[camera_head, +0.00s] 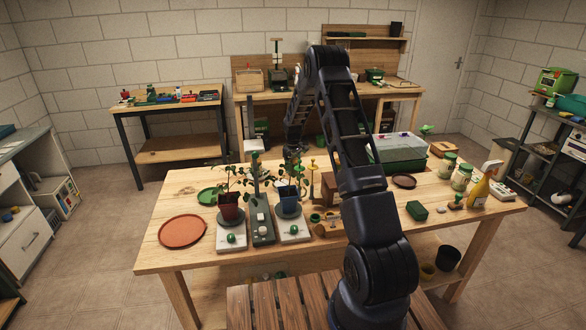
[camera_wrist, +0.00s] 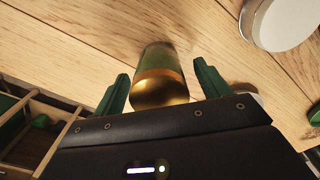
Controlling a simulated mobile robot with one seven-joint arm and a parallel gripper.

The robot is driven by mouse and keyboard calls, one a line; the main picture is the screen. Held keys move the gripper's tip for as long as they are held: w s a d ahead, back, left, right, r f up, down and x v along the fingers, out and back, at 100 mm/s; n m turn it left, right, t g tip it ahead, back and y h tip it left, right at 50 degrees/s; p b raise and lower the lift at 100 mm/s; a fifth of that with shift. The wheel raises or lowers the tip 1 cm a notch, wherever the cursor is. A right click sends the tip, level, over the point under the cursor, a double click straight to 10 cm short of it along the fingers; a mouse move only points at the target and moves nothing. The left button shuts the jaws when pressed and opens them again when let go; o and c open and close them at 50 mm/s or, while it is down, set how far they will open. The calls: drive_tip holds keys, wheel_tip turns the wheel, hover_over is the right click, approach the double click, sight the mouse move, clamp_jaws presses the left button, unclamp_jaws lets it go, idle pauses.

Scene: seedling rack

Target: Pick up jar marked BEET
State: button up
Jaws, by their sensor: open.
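In the wrist view a jar (camera_wrist: 160,72) with a shiny gold lid and a greenish body stands between the two green fingers of my gripper (camera_wrist: 162,70). The fingers are open, with a gap showing on either side of the jar. No label can be read on it, so I cannot tell whether it is marked BEET. In the head view my gripper (camera_head: 293,151) is small and dark behind the potted plants, and the jar there is hidden.
In the wrist view a divided wooden crate (camera_wrist: 40,125) lies left, and a white round object (camera_wrist: 283,22) is upper right. In the head view potted plants (camera_head: 229,207), a clear-lidded tray (camera_head: 398,148) and a yellow spray bottle (camera_head: 478,191) stand on the table (camera_head: 185,262).

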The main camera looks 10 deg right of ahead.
drive_tip(key=shift+f, duration=0.65)
drive_tip(key=c, duration=1.1)
drive_tip(key=shift+r, duration=0.1)
